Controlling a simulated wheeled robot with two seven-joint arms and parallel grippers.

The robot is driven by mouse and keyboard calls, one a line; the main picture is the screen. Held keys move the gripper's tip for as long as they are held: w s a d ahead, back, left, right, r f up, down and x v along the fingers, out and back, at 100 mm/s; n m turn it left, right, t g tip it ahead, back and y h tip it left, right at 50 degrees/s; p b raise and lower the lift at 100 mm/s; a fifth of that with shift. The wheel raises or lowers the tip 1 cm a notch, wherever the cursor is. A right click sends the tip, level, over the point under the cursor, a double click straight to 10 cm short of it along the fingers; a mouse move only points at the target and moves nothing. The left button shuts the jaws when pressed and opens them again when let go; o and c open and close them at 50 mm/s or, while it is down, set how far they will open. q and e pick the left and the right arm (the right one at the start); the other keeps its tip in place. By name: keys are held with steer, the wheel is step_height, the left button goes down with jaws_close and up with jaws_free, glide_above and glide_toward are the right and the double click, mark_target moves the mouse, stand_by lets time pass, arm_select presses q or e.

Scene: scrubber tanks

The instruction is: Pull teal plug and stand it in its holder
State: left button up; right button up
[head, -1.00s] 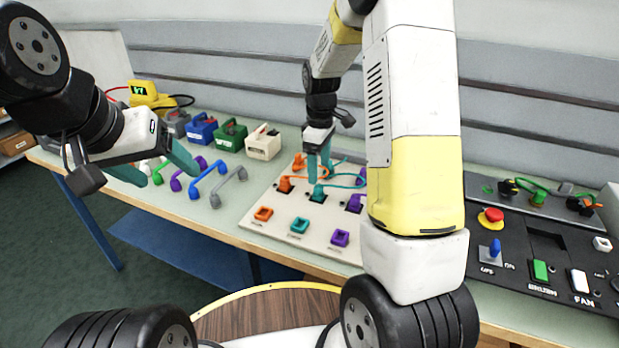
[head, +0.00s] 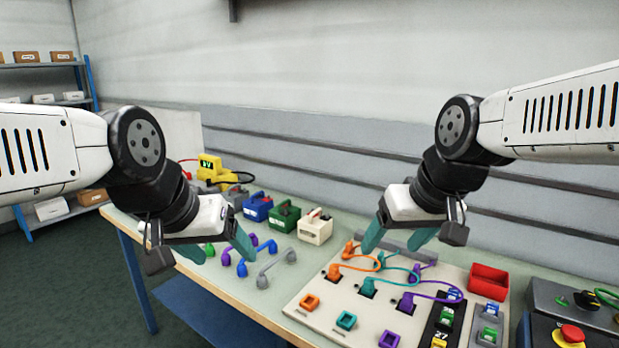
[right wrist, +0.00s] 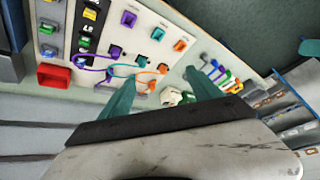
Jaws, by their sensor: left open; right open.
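The teal plug (head: 367,287) sits in its socket on the cream board (head: 290,309), with a teal cable running from it. The square teal holder (head: 346,320) is in front of it and looks empty. In the right wrist view the teal plug (right wrist: 141,61) and teal holder (right wrist: 157,33) show ahead of the fingers. My right gripper (head: 394,245) is open and empty, raised above the board's rear. It also shows in the right wrist view (right wrist: 160,93). My left gripper (head: 218,250) is open and empty over the left of the bench, near the coloured handles.
An orange plug (head: 333,272) and a purple plug (head: 407,302) flank the teal one, with looping cables. A red bin (head: 488,281) stands right of the board. Blue, green and cream boxes (head: 315,228) stand behind. A control panel (head: 560,310) is at right.

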steer(key=s, duration=0.1)
steer(key=s+m, duration=0.1)
steer(key=shift+s+a+r+t, duration=0.15)
steer(key=shift+s+t, duration=0.15)
steer(key=shift+s, duration=0.3)
steer(key=c, duration=0.4)
steer(key=shift+w, duration=0.25)
steer(key=c, duration=0.3)
steer(key=n+g+h, duration=0.2)
steer(key=n+g, duration=0.4)
steer(key=n, duration=0.4)
glide_above(369, 280)
step_height(369, 280, down, 17)
steer(key=shift+r, duration=0.15)
step_height(369, 280, down, 8)
steer(key=shift+f, duration=0.2)
